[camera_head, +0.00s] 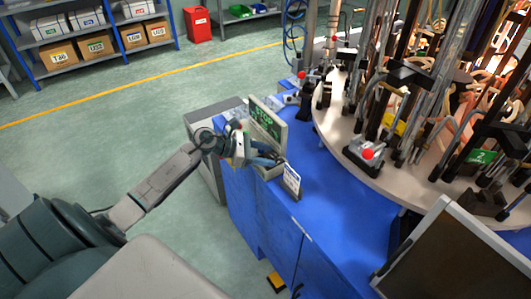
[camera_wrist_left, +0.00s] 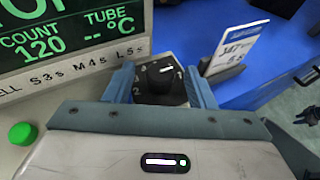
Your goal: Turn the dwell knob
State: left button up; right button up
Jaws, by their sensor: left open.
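The dwell knob (camera_wrist_left: 160,76) is black with a white mark and shows in the left wrist view, with small white digits around it. My left gripper (camera_wrist_left: 160,85) is open, with one blue finger on each side of the knob. I cannot tell whether either finger touches it. In the head view my left gripper (camera_head: 268,158) is at the front of the control box (camera_head: 268,122), and the knob is hidden there. The box's screen (camera_wrist_left: 65,38) reads COUNT 120 and TUBE -- °C. My right gripper is not in view.
A green button (camera_wrist_left: 22,133) sits left of the gripper. A white card in a stand (camera_head: 292,181) is close on the right, on the blue bench (camera_head: 325,215). A round table (camera_head: 345,130) crowded with glassware and clamps stands behind. A dark panel (camera_head: 450,255) is at lower right.

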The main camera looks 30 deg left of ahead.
pick_arm(q)
jog(key=shift+w+d, duration=0.1)
jog(key=shift+c, duration=0.2)
jog(key=c, duration=0.9)
jog(key=shift+d+r+n+t+y+p, duration=0.1)
jog(key=shift+n+t+y+p, duration=0.45)
jog(key=shift+p, duration=0.3)
jog(key=n+t+y+p, duration=0.1)
jog(key=p, duration=0.1)
jog(key=n+y+p, duration=0.1)
jog(key=p, duration=0.1)
jog(key=shift+s+d+r+n+t+p, duration=0.2)
jog(key=shift+r+n+t+p, duration=0.1)
jog(key=shift+n+t+p, duration=0.1)
jog(key=n+y+p, duration=0.1)
jog(key=p, duration=0.3)
jog(key=n+t+y+p, duration=0.1)
jog(key=n+y+p, duration=0.1)
jog(key=p, duration=0.2)
jog(key=n+y+p, duration=0.1)
jog(key=y+p, duration=0.1)
jog(key=p, duration=0.2)
jog(key=shift+d+f, duration=0.15)
jog(key=shift+d, duration=0.1)
jog(key=shift+f+n+t+y+p, duration=0.3)
jog(key=shift+n+y+p, duration=0.6)
jog(key=shift+p, duration=0.5)
